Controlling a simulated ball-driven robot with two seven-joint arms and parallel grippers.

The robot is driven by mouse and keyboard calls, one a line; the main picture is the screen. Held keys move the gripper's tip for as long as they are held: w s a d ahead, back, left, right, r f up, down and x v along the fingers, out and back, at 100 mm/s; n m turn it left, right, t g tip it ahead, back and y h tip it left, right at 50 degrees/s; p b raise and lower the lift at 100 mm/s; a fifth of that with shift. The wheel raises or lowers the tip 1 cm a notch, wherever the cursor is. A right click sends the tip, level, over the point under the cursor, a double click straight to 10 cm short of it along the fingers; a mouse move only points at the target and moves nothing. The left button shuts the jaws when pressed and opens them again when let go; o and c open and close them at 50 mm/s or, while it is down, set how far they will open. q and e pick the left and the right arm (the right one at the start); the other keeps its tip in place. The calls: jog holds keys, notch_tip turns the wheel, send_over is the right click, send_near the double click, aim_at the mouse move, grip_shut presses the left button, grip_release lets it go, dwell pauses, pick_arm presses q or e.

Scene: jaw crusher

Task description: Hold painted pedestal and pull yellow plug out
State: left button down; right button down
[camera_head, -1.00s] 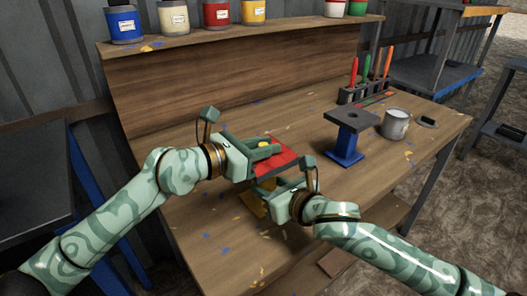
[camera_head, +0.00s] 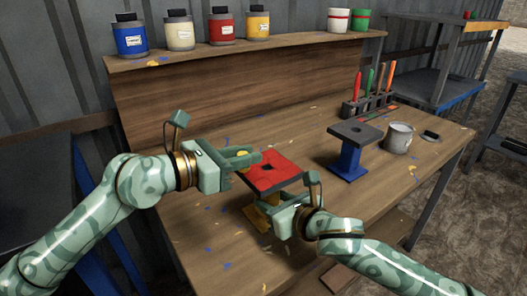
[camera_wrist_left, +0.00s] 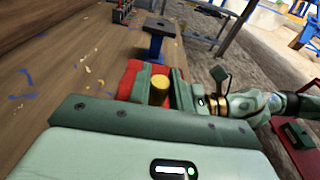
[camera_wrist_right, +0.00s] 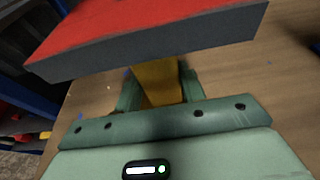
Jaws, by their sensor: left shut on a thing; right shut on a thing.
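The painted pedestal has a square red top (camera_head: 280,178) with a dark hole in its middle and a yellow column (camera_wrist_right: 158,82) below. My right gripper (camera_head: 276,220) is shut on the yellow column under the top. My left gripper (camera_head: 246,160) is shut on the yellow plug (camera_wrist_left: 160,86), near the left edge of the red top. The plug is out of the hole, apart from it. In the head view the fingers hide most of the plug. The left wrist view shows its round end between the fingers.
A second pedestal with a dark holed top (camera_head: 360,133) and blue column stands to the right. Beside it are a grey mug (camera_head: 398,138) and a rack (camera_head: 366,106) of colored-handled tools. Paint jars (camera_head: 221,28) line the shelf. The bench between the pedestals is clear.

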pick_arm(q)
jog(key=f+v, duration=0.1)
jog(key=v, duration=1.1)
jog(key=shift+s+a+f, duration=0.2)
jog(key=shift+a+f, duration=0.05)
jog(key=shift+f, duration=0.15)
pick_arm(e)
jog(key=c, duration=0.8)
grip_release()
jog(key=shift+o, duration=0.2)
